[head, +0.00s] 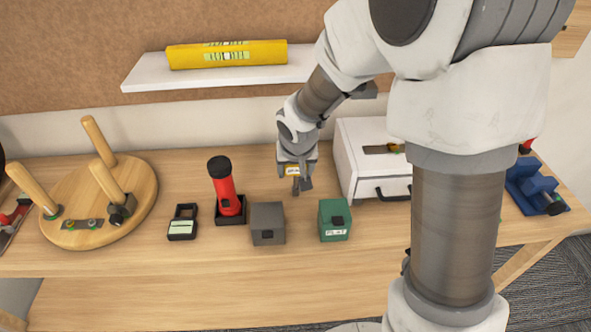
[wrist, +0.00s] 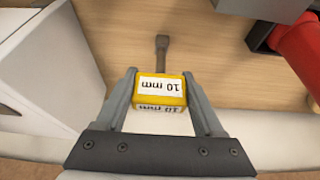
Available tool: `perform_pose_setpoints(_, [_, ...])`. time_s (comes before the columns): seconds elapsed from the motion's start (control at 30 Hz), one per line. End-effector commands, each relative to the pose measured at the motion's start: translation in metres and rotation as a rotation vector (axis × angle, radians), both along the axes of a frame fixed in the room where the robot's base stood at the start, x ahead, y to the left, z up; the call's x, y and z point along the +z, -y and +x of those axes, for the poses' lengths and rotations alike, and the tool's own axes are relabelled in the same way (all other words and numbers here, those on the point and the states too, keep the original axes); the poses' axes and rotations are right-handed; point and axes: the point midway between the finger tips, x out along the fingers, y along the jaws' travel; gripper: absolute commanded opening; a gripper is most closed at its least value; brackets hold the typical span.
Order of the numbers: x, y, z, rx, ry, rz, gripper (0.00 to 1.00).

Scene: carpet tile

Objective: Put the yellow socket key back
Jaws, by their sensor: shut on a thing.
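The yellow socket key (head: 293,170) has a yellow block handle marked "10 mm" and a thin dark shaft. In the wrist view the handle (wrist: 160,92) sits between the two fingers of my gripper (wrist: 162,98), with the shaft pointing away from the gripper toward the table. My gripper (head: 297,181) is shut on the handle, above the table behind the grey block (head: 268,215) and left of the white drawer box. The grey block has a dark square mark or hole on its front.
A red flashlight (head: 227,190) stands in a dark holder, with a small black labelled device (head: 182,222) beside it. A round wooden peg stand (head: 130,180) is at left. The white drawer box (head: 362,150) is close on the right. A shelf (head: 140,75) holds a yellow level.

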Motion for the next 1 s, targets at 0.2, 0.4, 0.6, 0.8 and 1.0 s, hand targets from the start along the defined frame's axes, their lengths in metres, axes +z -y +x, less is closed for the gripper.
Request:
perform_pose_setpoints(0.2, [0.001,0.000,0.000,-0.001,0.002,0.000,0.00])
perform_pose_setpoints(0.4, [-0.002,0.000,0.000,-0.002,0.001,0.001,0.80])
perform_pose_setpoints(0.6, [-0.002,0.000,0.000,-0.001,0.001,0.000,1.00])
perform_pose_setpoints(0.8, [-0.001,0.000,0.000,-0.001,0.000,0.000,1.00])
perform_pose_setpoints(1.0, [0.018,0.001,-0.005,-0.004,0.003,0.002,1.00])
